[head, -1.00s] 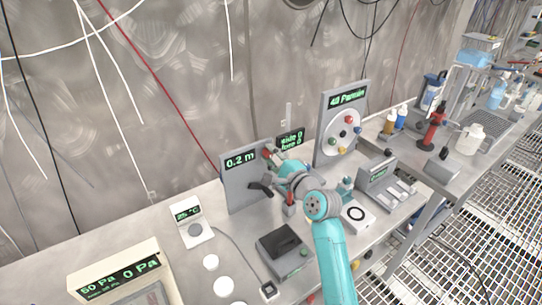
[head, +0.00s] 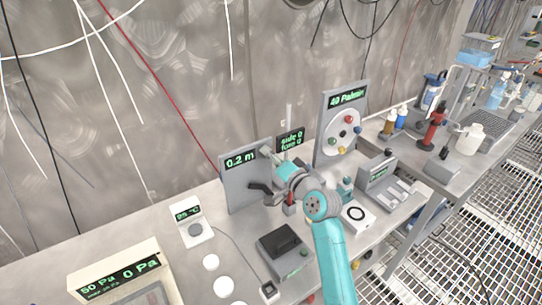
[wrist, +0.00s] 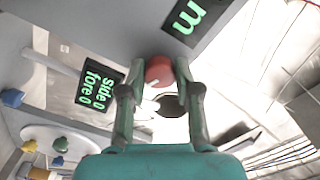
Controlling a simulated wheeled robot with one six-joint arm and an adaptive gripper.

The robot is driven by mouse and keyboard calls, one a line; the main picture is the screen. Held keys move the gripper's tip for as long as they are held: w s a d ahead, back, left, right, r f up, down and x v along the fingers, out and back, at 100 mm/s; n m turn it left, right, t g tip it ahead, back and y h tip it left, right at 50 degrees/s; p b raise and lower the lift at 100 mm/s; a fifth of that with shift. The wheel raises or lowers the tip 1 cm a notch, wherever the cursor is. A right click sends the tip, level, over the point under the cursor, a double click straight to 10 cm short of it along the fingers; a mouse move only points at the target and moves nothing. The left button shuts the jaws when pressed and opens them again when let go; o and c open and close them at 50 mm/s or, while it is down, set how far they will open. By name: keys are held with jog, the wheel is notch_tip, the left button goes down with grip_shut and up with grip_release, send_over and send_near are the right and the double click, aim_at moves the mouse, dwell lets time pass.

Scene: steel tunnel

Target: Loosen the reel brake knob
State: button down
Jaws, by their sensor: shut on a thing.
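The red knob (wrist: 158,70) is on the grey reel panel (head: 238,190), whose green display reads 0.2 m. I take it as the reel brake knob. In the wrist view my gripper (wrist: 159,75) has one finger on each side of the knob and is shut on it. A small pale mark shows on the knob's near face. In the head view my gripper (head: 267,153) reaches the upper right of the panel and hides the knob. A dark crank-like handle (head: 261,188) sticks out lower on the panel.
A small display reading side 0, fore 0 (head: 291,139) stands close to my gripper. A panel with a white dial and coloured knobs (head: 342,125) rises to the right. A dark-topped box (head: 285,248) and a small 25 °C display (head: 188,212) stand on the bench in front.

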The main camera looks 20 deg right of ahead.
jog(key=n, duration=2.2)
jog(key=shift+f, duration=0.15)
jog(key=shift+n, duration=0.3)
jog(key=c, duration=0.8)
grip_release()
jog(key=shift+d, duration=0.1)
jog(key=s+d, duration=0.2)
jog(key=s, duration=0.9)
jog(key=shift+s, duration=0.4)
